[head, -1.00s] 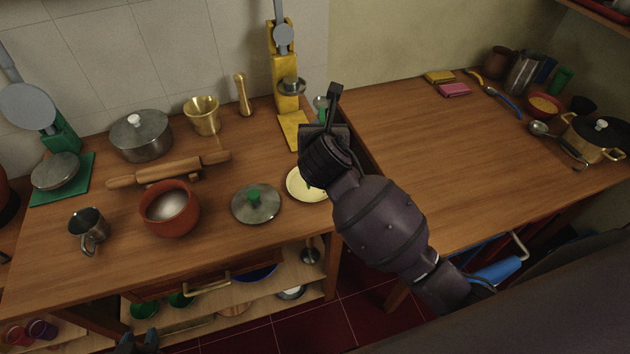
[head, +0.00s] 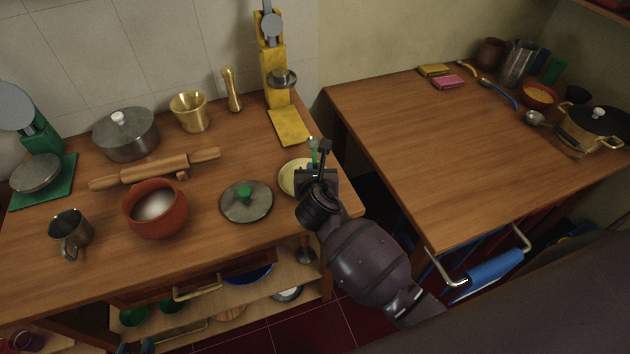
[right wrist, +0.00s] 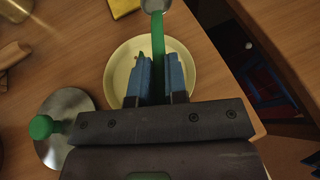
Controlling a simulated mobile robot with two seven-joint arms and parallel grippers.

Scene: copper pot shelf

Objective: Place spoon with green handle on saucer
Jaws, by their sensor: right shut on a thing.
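The spoon with the green handle (head: 314,157) is held in my right gripper (head: 322,160). In the right wrist view its green handle (right wrist: 158,45) runs between the blue finger pads of the right gripper (right wrist: 160,75), and its metal bowl is at the top edge. The pale yellow saucer (right wrist: 118,75) lies under the fingers, with the spoon across it in the picture; I cannot tell whether they touch. In the head view the saucer (head: 287,178) is partly hidden by the gripper. Only the tips of my left gripper (head: 136,347) show at the bottom edge, apart.
A lid with a green knob (head: 246,203) lies left of the saucer. A red-brown bowl (head: 155,210), a rolling pin (head: 155,168) and a yellow scale (head: 275,85) stand on the same counter. A gap separates it from the right-hand table (head: 430,140), whose middle is clear.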

